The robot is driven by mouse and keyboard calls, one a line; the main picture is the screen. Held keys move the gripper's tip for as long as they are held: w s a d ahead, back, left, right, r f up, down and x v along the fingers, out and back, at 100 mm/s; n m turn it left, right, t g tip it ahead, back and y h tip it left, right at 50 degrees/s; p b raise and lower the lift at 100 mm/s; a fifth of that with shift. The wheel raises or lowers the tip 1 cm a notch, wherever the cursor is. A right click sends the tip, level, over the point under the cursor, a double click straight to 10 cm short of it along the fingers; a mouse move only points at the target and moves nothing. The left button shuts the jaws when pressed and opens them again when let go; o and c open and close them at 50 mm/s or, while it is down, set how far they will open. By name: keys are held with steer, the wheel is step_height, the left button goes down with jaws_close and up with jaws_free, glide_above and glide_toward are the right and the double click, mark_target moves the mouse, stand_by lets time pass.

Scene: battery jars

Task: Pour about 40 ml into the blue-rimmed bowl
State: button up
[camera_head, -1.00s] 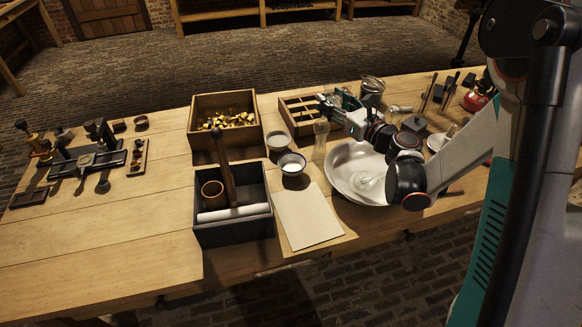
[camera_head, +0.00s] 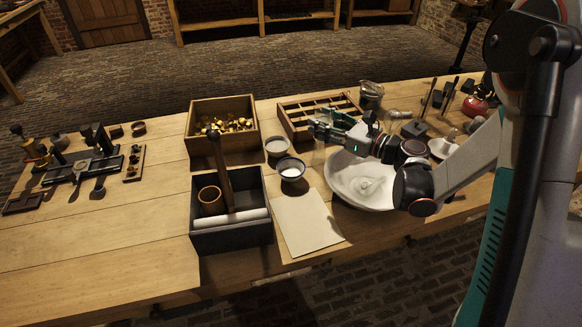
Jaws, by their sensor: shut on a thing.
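The blue-rimmed bowl (camera_head: 291,174) stands on the bench left of the large white basin and has something white in it. A second bowl with a pale rim (camera_head: 277,153) stands just behind it. My gripper (camera_head: 318,129) is right of and behind the blue-rimmed bowl, at a clear glass vessel (camera_head: 318,154), and is shut on it. The vessel is faint and partly hidden by the gripper. Its content and whether it touches the bench cannot be told.
The white basin (camera_head: 345,187) lies under my arm. A pale sheet (camera_head: 307,222) lies in front of the bowls. A dark box (camera_head: 232,238) with an upright handle and a wooden box (camera_head: 191,129) of brass pieces stand left. A divided tray (camera_head: 292,128) is behind.

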steer(key=shift+a+f+n+h, duration=0.35)
steer(key=shift+a+n+h, duration=0.05)
steer(key=shift+n+h, duration=0.1)
steer(key=shift+s+a+r+n+g+h, duration=0.1)
steer(key=shift+a+r+n+g+h, duration=0.05)
steer(key=shift+a+n+g+h, duration=0.4)
steer(key=n+h+p, duration=0.1)
steer(key=p, duration=0.1)
steer(key=a+f+n+g+h+p, duration=0.1)
steer(key=h+p, duration=0.1)
steer(key=a+n+h+p, duration=0.1)
steer(key=h+p, duration=0.1)
steer(key=p, duration=0.1)
steer(key=shift+a+f+h, duration=0.1)
steer(key=shift+f+h, duration=0.15)
steer(key=shift+f, duration=0.15)
steer(key=shift+r+n+g+h+p, duration=0.1)
steer(key=shift+n+g+h+p, duration=0.2)
steer(key=shift+h+p, duration=0.4)
steer(key=shift+f+n+h+p, duration=0.2)
steer(key=shift+n+h+p, duration=0.05)
steer(key=shift+h+p, duration=0.1)
steer(key=shift+s+d+f, duration=0.15)
steer(key=shift+s+d, duration=0.15)
steer(key=shift+d, duration=0.35)
